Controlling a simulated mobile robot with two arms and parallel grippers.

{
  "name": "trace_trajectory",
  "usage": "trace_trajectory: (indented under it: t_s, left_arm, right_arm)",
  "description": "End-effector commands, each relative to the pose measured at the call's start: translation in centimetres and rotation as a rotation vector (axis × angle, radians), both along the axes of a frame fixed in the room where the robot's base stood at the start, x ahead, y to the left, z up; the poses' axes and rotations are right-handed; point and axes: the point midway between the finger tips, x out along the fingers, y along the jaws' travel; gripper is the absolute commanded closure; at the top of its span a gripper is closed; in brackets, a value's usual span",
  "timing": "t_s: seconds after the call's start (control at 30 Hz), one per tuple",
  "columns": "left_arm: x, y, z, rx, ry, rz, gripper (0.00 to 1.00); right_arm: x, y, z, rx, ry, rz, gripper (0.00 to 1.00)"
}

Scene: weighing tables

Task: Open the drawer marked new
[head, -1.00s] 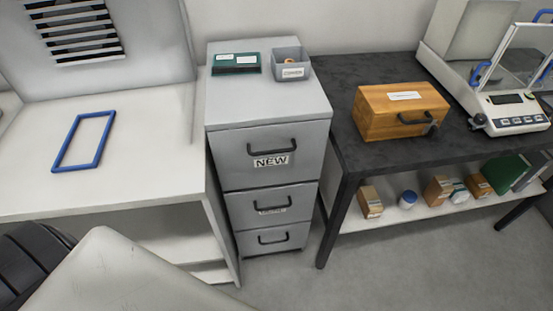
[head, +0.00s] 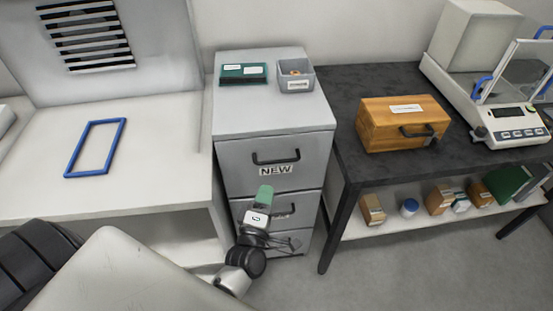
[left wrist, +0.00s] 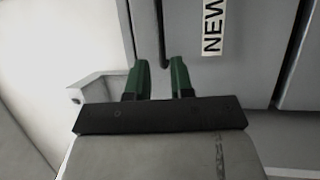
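The drawer marked NEW (head: 236,165) is the top drawer of a grey cabinet and is closed. Its dark handle (head: 276,161) is above the NEW label (head: 276,170). My left gripper (head: 265,190) is in front of the cabinet, below that label in the head view. In the left wrist view its two green fingers (left wrist: 160,75) are apart with nothing held. There the handle (left wrist: 160,25) appears as a dark upright bar whose lower end shows between the fingertips. The label (left wrist: 212,25) is to the right. My right gripper is not in view.
Two lower drawers are closed, partly hidden by my left arm. A green box (head: 243,74) and a grey bin (head: 296,78) stand on the cabinet. A white table with a blue frame (head: 95,147) is left; a dark table (head: 345,95) with a wooden box (head: 403,123) is right.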

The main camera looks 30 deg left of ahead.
Motion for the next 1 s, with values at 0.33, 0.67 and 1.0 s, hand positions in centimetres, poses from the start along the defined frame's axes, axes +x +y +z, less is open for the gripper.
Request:
trace_trajectory:
  t_s: [0.33, 0.67, 1.0]
  left_arm:
    - [5.5, 1.1, 1.2, 0.002, -0.003, 0.0, 0.78]
    - [9.8, 1.9, 1.8, 0.002, 0.001, -0.002, 0.78]
    - [10.2, 2.0, 1.7, 0.003, 0.003, -0.001, 0.78]
  right_arm:
    - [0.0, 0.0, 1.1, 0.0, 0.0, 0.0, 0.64]
    - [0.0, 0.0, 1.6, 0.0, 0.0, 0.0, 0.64]
    - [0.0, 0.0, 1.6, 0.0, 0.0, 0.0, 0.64]
